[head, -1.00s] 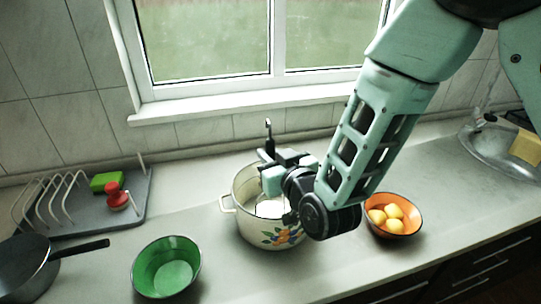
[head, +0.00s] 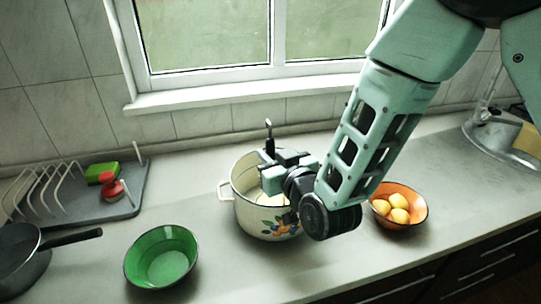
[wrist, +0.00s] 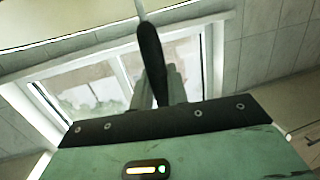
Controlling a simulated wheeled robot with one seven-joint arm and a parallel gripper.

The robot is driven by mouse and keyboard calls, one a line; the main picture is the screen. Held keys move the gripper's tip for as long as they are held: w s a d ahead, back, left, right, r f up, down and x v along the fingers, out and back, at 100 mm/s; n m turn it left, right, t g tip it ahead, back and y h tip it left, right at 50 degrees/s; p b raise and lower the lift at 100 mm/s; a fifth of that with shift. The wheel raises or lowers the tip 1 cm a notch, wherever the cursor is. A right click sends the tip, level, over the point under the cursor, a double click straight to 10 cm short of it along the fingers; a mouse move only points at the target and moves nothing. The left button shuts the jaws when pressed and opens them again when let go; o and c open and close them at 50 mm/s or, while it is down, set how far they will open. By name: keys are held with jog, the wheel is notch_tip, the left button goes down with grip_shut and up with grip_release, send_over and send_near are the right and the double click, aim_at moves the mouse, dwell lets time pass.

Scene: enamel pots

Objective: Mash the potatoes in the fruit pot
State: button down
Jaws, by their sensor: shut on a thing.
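The fruit pot (head: 247,216) is cream enamel with painted fruit and stands on the counter below the window. My gripper (head: 272,176) is over the pot, shut on a tool with a black handle. The black handle (head: 268,138) sticks up above the gripper; in the wrist view the handle (wrist: 151,58) runs into a thin metal rod. The tool's lower end is hidden, so I cannot tell whether it touches anything. Yellow potatoes (head: 398,202) lie in an orange bowl (head: 411,222) right of the pot. My arm hides much of the pot's inside.
A green bowl (head: 162,262) stands left of the pot. Farther left are a dark pan (head: 25,262) and a grey rack tray (head: 120,208) with a green sponge (head: 101,173) and a red-topped thing (head: 112,190). A sink (head: 500,135) is at right.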

aim_at(273, 140)
jog(key=shift+f+b, duration=0.5)
jog(key=shift+b, duration=0.05)
jog(key=shift+r, duration=0.2)
jog(key=shift+r+p, duration=1.65)
jog(key=shift+r, duration=0.95)
jog(key=shift+d, duration=0.1)
jog(key=shift+w+d+b, duration=0.25)
jog(key=shift+d+b, duration=0.1)
jog(key=shift+d, duration=0.5)
jog(key=shift+w+d+b, duration=0.2)
jog(key=shift+d+b, duration=0.15)
jog(key=shift+d, duration=0.45)
jog(key=shift+f, duration=0.15)
